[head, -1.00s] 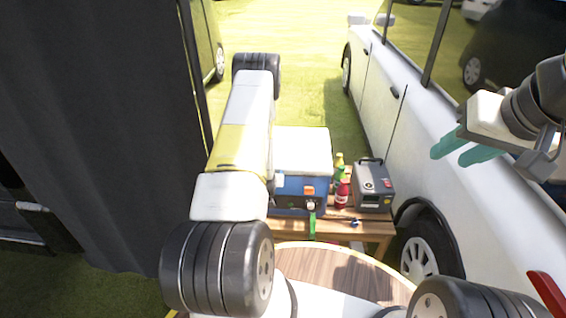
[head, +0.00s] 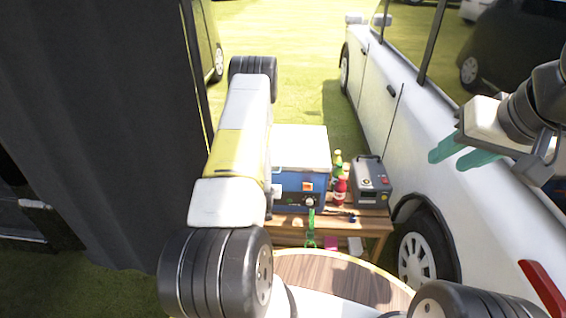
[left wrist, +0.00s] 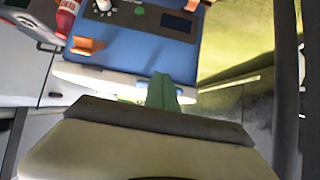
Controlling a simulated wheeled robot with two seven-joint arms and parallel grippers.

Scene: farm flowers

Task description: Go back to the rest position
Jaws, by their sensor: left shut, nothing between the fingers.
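The task names no object.
A wooden table (head: 375,225) holds the cooler, red and green bottles (head: 340,188) and a grey device (head: 370,182). A round wooden table (head: 330,272) is nearer. A white car (head: 450,190) stands right; a dark curtain (head: 90,130) hangs left. Grass lies beyond.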

